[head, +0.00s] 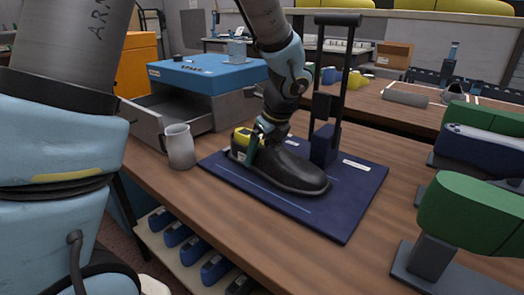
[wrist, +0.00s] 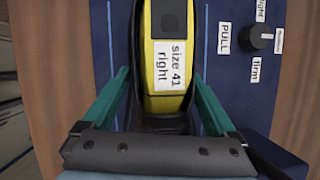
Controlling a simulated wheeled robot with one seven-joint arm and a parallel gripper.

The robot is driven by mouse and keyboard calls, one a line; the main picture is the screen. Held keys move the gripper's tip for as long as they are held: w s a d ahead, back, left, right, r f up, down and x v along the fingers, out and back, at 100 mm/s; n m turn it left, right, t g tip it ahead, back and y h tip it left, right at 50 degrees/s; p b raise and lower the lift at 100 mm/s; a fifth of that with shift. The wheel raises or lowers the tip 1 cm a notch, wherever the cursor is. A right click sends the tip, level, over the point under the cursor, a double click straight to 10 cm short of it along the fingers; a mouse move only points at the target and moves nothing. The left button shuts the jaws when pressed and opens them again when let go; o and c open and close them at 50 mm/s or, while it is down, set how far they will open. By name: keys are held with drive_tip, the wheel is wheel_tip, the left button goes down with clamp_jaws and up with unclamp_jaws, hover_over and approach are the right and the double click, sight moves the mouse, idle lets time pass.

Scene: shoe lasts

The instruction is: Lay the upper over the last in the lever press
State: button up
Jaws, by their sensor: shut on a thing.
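The black upper (head: 298,170) lies low on the lever press's dark blue base plate (head: 352,205), its toe pointing to the front right. The yellow last (head: 240,138) shows at the upper's back opening. In the wrist view the last (wrist: 168,25) carries a label reading "size 41 right", and the black upper (wrist: 172,123) wraps around its near end. My gripper (head: 254,150) is at the heel part, its green fingers on both sides, shut on the upper. The fingers also show in the wrist view (wrist: 161,85). How far the upper covers the last underneath is hidden.
The press's black lever handle (head: 338,19) stands upright behind my gripper. A grey mug (head: 179,146) and an open grey drawer (head: 165,115) are at the left. Green lasts on stands (head: 470,207) are at the right. In the wrist view a black dial (wrist: 262,37) sits beside the last.

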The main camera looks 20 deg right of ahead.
drive_tip(key=shift+f+b, duration=0.35)
drive_tip(key=shift+f, duration=0.25)
idle(0.4)
drive_tip(key=o, duration=1.1)
drive_tip(key=v, duration=1.1)
